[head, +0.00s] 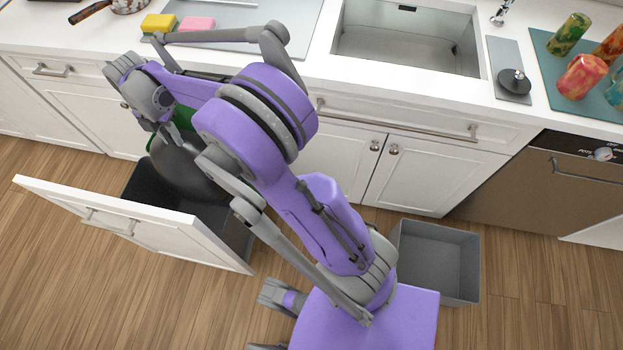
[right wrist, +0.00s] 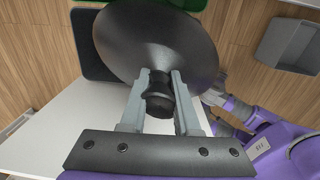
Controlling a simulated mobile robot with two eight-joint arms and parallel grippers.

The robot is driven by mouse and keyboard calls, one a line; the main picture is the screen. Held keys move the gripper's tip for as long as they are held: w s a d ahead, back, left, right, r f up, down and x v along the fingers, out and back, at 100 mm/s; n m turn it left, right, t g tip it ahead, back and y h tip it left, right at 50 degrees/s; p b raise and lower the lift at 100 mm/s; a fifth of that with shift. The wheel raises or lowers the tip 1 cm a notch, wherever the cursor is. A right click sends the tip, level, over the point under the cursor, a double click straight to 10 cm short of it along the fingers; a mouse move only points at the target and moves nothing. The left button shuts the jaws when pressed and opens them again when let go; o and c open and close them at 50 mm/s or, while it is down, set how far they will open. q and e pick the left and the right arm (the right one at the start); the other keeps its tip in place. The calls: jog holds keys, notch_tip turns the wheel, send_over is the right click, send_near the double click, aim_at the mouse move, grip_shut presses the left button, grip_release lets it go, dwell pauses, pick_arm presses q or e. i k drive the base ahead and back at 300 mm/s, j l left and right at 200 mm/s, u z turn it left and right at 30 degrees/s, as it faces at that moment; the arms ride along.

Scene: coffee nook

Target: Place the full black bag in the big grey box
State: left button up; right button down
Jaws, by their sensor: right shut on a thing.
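The full black bag (head: 190,168) hangs over or partly in the open pull-out bin drawer at the left of the head view. I cannot tell how far its bottom is clear. My right gripper (head: 162,132) is above it, partly hidden by my arm. In the right wrist view, its two fingers (right wrist: 160,95) are shut on the bag's narrow neck, with the wide round body (right wrist: 150,40) beyond. The big grey box (head: 440,262) stands open and empty on the floor, right of my base. It also shows in the right wrist view (right wrist: 290,42).
The white drawer front (head: 130,222) stands pulled out from the cabinets, with a dark bin (head: 235,225) and something green (head: 183,118) behind it. The counter with the sink (head: 405,45) runs along the back. Wooden floor is clear around the grey box.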

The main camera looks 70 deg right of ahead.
aim_at(423, 267)
jog(key=k+j+z, duration=0.1)
jog(key=k+z, duration=0.5)
jog(key=z, duration=0.2)
jog(key=k+z, duration=0.4)
jog(key=l+z, duration=0.15)
jog(key=z, duration=0.25)
jog(key=l+z, duration=0.2)
jog(key=z, duration=0.2)
jog(key=l+z, duration=0.15)
jog(key=z, duration=0.25)
